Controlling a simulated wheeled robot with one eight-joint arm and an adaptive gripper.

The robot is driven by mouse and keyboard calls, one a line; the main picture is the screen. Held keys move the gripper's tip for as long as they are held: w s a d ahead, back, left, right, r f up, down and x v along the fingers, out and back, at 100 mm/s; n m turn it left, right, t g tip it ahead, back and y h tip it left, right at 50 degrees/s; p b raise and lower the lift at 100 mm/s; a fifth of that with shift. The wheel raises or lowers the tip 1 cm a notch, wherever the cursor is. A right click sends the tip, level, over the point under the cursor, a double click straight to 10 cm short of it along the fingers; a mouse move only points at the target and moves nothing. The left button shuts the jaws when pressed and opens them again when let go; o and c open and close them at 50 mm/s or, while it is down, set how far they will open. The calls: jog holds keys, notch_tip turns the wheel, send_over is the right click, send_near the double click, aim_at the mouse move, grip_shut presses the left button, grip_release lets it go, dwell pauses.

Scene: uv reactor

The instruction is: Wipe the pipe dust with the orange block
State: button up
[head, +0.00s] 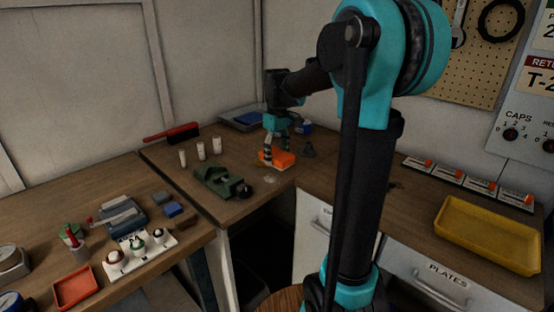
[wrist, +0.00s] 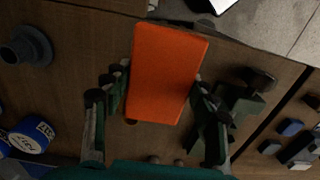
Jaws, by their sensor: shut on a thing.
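My gripper (head: 271,153) is shut on the orange block (head: 278,160), down at the wooden bench top near the corner. In the wrist view the orange block (wrist: 168,72) sits between the two fingers of my gripper (wrist: 157,88), its long side pointing away from the palm. I cannot tell whether the block touches the wood. A faint pale smudge (head: 270,180), possibly dust, lies on the bench just in front of the block. A dark grey pipe-like fitting (head: 308,150) stands to the right of the block; it also shows in the wrist view (wrist: 30,46).
A green vise-like tool (head: 218,181) lies left of the block, close to my gripper. A blue can (head: 304,127) is behind the fitting. A yellow tray (head: 488,234) lies on the right bench.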

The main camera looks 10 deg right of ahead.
jog(key=shift+r, duration=0.1)
jog(key=shift+r, duration=1.4)
